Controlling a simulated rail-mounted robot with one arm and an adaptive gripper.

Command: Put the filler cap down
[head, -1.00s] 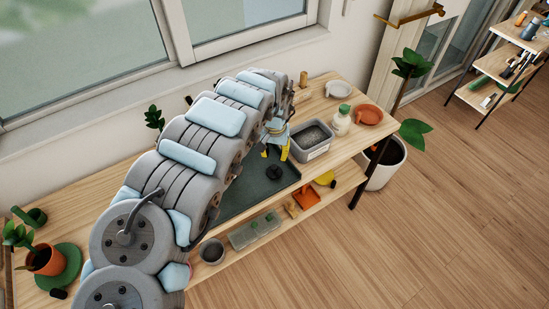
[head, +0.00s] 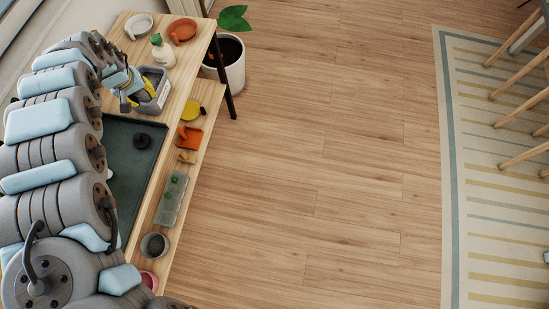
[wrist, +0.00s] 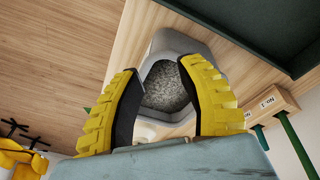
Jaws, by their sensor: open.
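A small black round piece (head: 142,141), which I take to be the filler cap, lies on the dark green tray (head: 122,170) on the bench in the head view. Nothing is gripping it. My gripper (head: 149,90) is beyond the tray, over or beside a grey tub (head: 163,94). In the wrist view my yellow, dark-padded fingers (wrist: 161,92) are spread with nothing held between them. The tub (wrist: 172,40) with grey granules shows behind the gap. The tray also shows at the top right of the wrist view (wrist: 265,30), but the cap does not.
A white bottle (head: 163,52), an orange dish (head: 183,30) and a pale dish (head: 138,25) stand past the tub. The lower shelf holds a yellow item (head: 193,111), an orange scoop-like item (head: 189,136) and a grey pot (head: 155,245).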

